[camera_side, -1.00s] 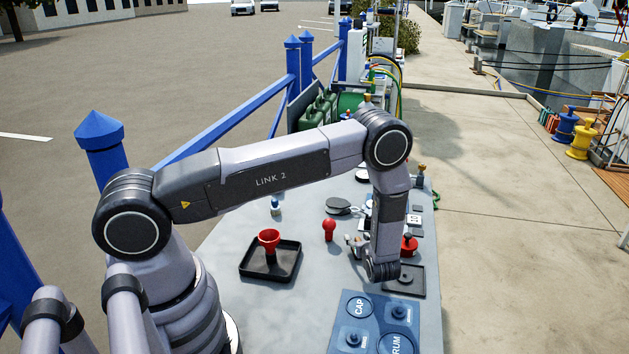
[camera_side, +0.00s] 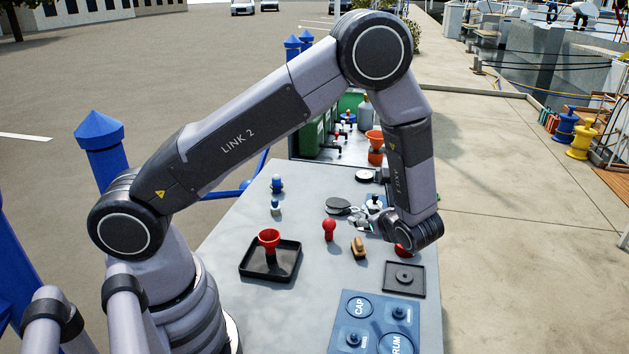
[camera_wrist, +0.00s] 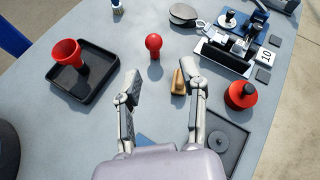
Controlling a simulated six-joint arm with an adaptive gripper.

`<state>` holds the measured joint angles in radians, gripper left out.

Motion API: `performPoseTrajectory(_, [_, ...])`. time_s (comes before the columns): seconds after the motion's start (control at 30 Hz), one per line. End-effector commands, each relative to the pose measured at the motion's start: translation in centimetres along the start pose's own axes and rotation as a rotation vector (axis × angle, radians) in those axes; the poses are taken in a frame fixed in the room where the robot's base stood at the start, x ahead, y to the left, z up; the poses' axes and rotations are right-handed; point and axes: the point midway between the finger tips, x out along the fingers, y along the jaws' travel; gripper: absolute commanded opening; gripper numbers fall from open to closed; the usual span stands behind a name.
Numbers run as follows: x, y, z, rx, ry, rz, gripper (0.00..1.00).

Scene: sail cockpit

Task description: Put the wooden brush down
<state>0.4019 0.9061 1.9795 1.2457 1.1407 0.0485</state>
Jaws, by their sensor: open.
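The wooden brush (camera_side: 359,248) is a small light-brown piece with a darker underside, resting on the grey worktop (camera_side: 300,310). It also shows in the wrist view (camera_wrist: 179,82), close to the right finger. My gripper (camera_side: 362,226) is raised above the worktop, apart from the brush in the side view. In the wrist view my gripper (camera_wrist: 159,83) has its two fingers spread wide with nothing held between them.
A red knob (camera_side: 329,230) stands left of the brush. A black tray (camera_side: 285,268) with a red funnel (camera_side: 269,238) is further left. A square dark tray (camera_side: 419,287) and a blue panel (camera_side: 362,308) lie right and in front. A red-topped item (camera_wrist: 240,95) stands right.

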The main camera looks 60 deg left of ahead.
Motion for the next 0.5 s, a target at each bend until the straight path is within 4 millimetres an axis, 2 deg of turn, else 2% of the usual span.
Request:
performPoseTrajectory(0.03, [-1.0, 0.2, 3.5, -0.117, 0.038, 0.055, 0.42])
performPoseTrajectory(0.1, [-2.3, 1.3, 7.3, -0.266, 0.093, 0.136, 0.42])
performPoseTrajectory(0.2, [-4.1, 3.4, 12.1, -0.477, 0.183, 0.245, 0.42])
performPoseTrajectory(0.3, [-6.1, 6.0, 16.0, -0.686, 0.286, 0.342, 0.42])
performPoseTrajectory(0.5, [-10.4, 11.9, 21.4, -1.094, 0.529, 0.502, 0.42])
